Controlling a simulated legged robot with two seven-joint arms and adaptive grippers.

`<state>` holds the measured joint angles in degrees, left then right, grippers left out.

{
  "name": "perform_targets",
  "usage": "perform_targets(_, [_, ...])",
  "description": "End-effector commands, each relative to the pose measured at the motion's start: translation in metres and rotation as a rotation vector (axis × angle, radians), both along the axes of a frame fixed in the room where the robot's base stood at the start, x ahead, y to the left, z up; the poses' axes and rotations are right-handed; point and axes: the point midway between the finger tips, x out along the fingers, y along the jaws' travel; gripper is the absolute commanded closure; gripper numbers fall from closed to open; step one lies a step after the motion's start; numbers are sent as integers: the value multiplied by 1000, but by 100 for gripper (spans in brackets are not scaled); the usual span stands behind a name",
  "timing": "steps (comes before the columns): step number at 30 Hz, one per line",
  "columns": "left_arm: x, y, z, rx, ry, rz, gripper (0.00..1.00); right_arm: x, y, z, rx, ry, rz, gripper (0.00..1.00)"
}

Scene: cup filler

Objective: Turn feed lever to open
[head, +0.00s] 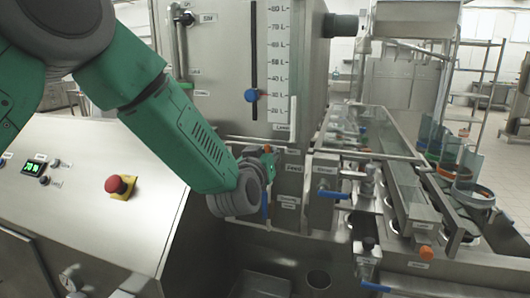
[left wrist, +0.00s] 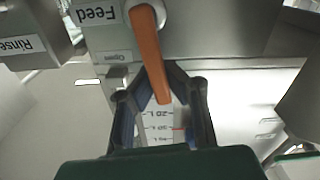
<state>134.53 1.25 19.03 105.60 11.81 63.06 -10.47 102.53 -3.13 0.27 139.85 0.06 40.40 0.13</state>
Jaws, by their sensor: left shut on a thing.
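The feed lever (left wrist: 153,58) is an orange handle in the left wrist view. It runs from a round pivot beside the Feed label (left wrist: 97,14) down between my finger pads, and its free end shows between them. My left gripper (left wrist: 160,86) is shut on this lever, with a dark blue finger on each side. In the head view my left gripper (head: 262,164) is at the valve panel, left of the Feed label. Only a small orange piece shows there, and my wrist hides most of the lever. My right gripper is not in view.
A Rinse valve with a blue lever (head: 333,194) stands just right. A tank with a litre scale and blue knob (head: 251,95) rises behind. A control panel with a red emergency button (head: 118,186) is at left. A cup conveyor (head: 400,185) runs back at right.

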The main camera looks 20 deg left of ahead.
Motion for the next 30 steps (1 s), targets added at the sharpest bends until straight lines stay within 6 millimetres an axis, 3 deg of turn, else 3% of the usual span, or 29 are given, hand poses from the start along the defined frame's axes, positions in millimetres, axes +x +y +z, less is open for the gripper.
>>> perform_targets(1, [-3, -4, -11, 38, 24, -6, 100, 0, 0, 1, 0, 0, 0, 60])
perform_targets(12, [-4, -11, -10, 170, 19, -7, 100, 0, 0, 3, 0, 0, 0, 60])
perform_targets(27, [-4, -12, -10, 189, 18, -9, 100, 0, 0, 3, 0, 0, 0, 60])
perform_targets(30, [-4, -12, -10, 189, 17, -9, 66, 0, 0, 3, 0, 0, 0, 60])
